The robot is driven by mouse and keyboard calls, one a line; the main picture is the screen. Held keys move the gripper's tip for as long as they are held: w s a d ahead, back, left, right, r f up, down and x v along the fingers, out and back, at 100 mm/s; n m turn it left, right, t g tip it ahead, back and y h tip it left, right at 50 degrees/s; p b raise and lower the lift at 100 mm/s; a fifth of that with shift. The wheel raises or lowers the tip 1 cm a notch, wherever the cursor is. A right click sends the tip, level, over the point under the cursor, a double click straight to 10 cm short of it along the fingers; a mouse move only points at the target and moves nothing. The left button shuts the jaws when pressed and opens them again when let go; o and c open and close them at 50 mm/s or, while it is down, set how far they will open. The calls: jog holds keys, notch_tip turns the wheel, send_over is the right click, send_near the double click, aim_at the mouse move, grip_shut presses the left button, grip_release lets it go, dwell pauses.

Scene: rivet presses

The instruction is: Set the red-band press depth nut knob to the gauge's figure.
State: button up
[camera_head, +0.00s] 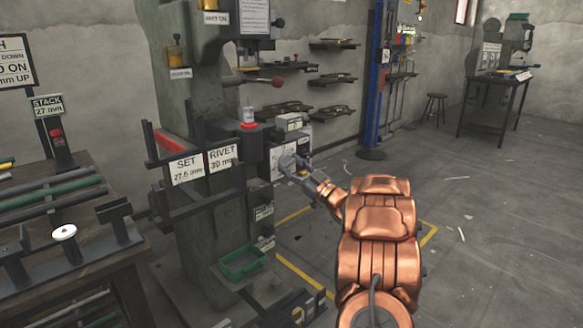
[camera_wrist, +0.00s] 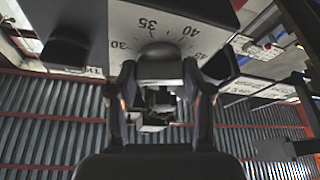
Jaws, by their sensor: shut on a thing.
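The press (camera_head: 180,100) is a tall grey-green machine with a red strip (camera_head: 170,143) across its front. My gripper (camera_head: 292,166) is at the right side of the press, at a pale box with a dial face. In the wrist view, my gripper (camera_wrist: 160,72) is shut on a dark knob (camera_wrist: 160,52) under a pale scale plate (camera_wrist: 120,22) marked 30, 35, 40 and 45. The 35 is nearest the knob's middle; I cannot make out a pointer. The stack gauge (camera_head: 57,135) stands at the left, and its sign (camera_head: 47,105) reads "STACK 27 mm".
Signs on the press read "SET 27.5 mm" (camera_head: 186,168) and "RIVET 30 mm" (camera_head: 222,157). A bench (camera_head: 90,262) with rods stands left. A green tray (camera_head: 241,262) sits low on the press. A blue post (camera_head: 377,80) stands behind. Floor to the right is open.

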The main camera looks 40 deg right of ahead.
dwell(0.4)
jog(key=o, duration=1.2)
jog(key=shift+c, duration=0.2)
jog(key=v, duration=1.2)
jog(key=shift+a, duration=0.15)
